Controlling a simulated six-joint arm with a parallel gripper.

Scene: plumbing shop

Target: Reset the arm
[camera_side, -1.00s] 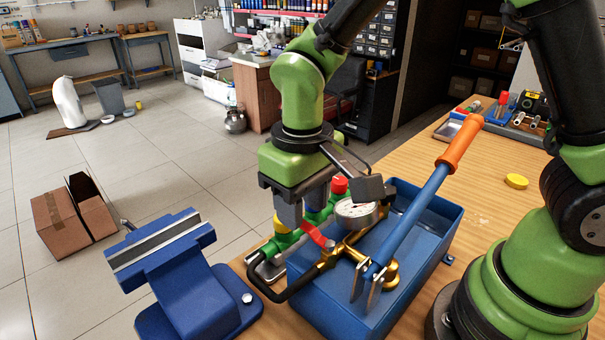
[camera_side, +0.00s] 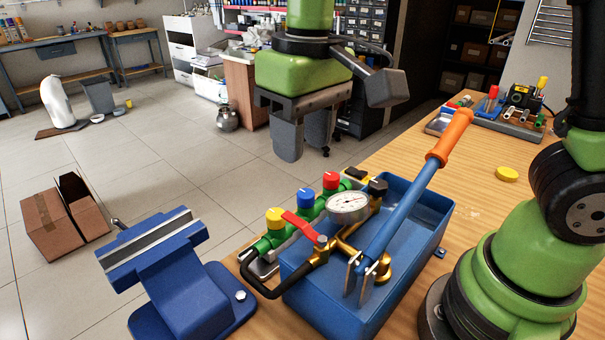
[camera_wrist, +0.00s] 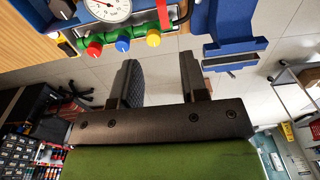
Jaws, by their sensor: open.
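My gripper (camera_side: 304,146) hangs above and behind the workbench in the side view, fingers pointing down. Its jaws are apart with nothing between them. In the wrist view my gripper (camera_wrist: 160,82) also shows an empty gap over the floor. Below it stands a green valve manifold with yellow (camera_side: 275,217), blue (camera_side: 306,197) and red (camera_side: 331,180) knobs. The gripper touches none of them. The same manifold (camera_wrist: 122,40) lies at the top of the wrist view.
A blue test pump tank (camera_side: 330,305) with gauge (camera_side: 348,206) and orange-handled lever (camera_side: 450,136) stands on the bench. A blue vise (camera_side: 170,262) is at left. A tool tray (camera_side: 505,125) and yellow tape roll (camera_side: 507,174) lie behind. Air around the gripper is clear.

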